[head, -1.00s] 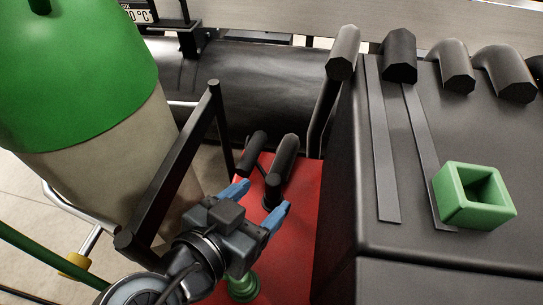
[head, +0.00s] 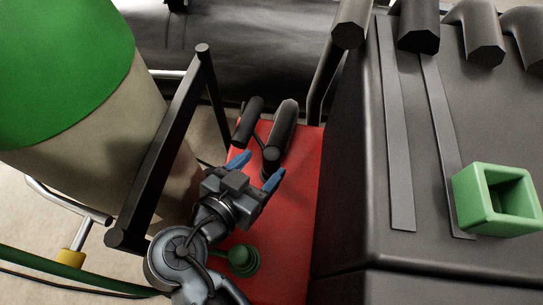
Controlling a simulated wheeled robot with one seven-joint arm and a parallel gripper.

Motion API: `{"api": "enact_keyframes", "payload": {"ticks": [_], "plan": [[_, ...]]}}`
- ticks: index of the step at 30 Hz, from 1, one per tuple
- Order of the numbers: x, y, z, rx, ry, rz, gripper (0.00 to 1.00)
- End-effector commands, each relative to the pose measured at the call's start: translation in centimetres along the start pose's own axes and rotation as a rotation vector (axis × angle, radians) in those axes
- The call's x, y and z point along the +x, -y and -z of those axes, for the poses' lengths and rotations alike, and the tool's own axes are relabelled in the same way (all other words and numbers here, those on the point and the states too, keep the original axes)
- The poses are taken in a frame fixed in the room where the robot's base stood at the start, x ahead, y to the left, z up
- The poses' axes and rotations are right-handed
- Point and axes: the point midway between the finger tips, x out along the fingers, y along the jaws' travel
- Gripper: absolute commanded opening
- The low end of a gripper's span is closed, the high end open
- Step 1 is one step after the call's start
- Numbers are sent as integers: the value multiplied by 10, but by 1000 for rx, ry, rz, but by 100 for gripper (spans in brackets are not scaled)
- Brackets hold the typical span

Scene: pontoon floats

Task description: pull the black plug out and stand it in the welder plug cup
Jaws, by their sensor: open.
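Two black cylinders stand at the far end of the red surface: a thicker one (head: 284,125) on the right and a thinner one (head: 247,122) on the left. I cannot tell for certain which is the black plug; the thicker one lies nearer the line of my jaws. My gripper (head: 257,169) is open, its two blue fingers pointing toward the cylinders, with no object seen between them. Its tips are just short of the thicker cylinder's lower end in the picture; contact cannot be told. A green square cup (head: 466,203) with an open top sits on the dark box at the right.
The dark box (head: 350,220) rises right of the red surface (head: 290,225). A black bar frame (head: 165,150) and a green-topped tank (head: 60,60) stand left. A green knob (head: 243,260) lies beside my arm. Bent black pipes (head: 470,30) line the box's back.

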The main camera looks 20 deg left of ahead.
Motion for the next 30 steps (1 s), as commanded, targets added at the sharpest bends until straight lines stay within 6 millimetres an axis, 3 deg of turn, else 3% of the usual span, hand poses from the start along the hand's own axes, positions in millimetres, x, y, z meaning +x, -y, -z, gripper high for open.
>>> {"api": "enact_keyframes", "payload": {"ticks": [5, 18, 26, 30], "plan": [[10, 0, 2, 2, 0, -1, 67], [66, 0, 2, 2, 0, -1, 67], [69, 0, 2, 3, 0, 0, 67], [69, 0, 2, 3, 0, 0, 55]]}}
